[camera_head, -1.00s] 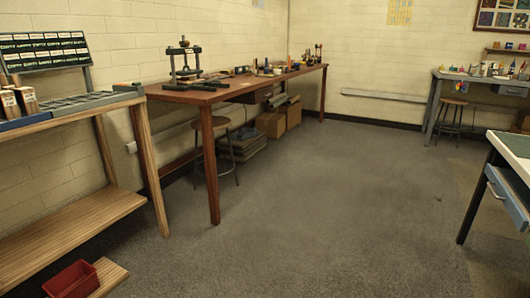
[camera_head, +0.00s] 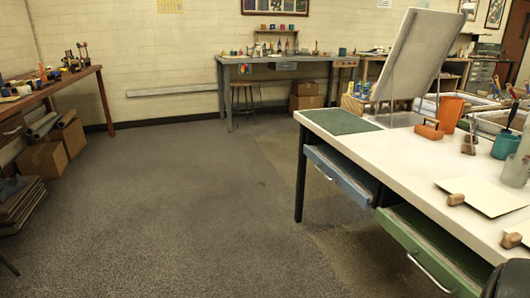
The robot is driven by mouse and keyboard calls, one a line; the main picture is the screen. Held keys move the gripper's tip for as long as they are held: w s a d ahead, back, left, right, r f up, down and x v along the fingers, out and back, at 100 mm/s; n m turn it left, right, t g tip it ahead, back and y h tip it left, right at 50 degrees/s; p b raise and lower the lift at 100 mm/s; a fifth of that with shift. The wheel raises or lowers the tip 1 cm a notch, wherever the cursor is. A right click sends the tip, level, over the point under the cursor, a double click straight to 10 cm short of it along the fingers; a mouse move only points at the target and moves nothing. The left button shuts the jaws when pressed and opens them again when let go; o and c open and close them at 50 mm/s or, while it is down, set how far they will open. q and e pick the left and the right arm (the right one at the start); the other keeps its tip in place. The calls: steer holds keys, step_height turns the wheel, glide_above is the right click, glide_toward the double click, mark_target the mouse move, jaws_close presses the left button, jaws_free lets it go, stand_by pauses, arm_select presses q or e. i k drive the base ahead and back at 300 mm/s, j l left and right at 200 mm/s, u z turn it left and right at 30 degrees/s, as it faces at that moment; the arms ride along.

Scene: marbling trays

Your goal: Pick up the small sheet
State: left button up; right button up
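A cream sheet (camera_head: 488,196) lies flat on the white worktable (camera_head: 390,156) at the right. A wooden block (camera_head: 456,199) sits at its left edge. Part of a second pale sheet (camera_head: 521,231) shows nearer, cut off by the right edge of the view, with another wooden block (camera_head: 511,240) on it. I cannot tell which of the two is the small sheet. Neither of my grippers can be seen. A dark rounded shape in the bottom right corner shows no fingers.
The worktable has a blue drawer (camera_head: 342,176) and a green drawer (camera_head: 430,250) on its near side. An orange cup (camera_head: 450,114), a teal cup (camera_head: 506,145) and a tilted board (camera_head: 415,55) stand on it. Cardboard boxes (camera_head: 42,160) lie at left. The middle floor is clear.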

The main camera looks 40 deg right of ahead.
mark_target(492, 200)
steer(key=i+z, duration=0.2)
steer(key=z, duration=0.2)
steer(key=i+j+z, duration=0.1)
steer(key=z, duration=0.3)
steer(key=i+j+z, duration=0.2)
steer(key=z, duration=0.2)
steer(key=i, duration=0.05)
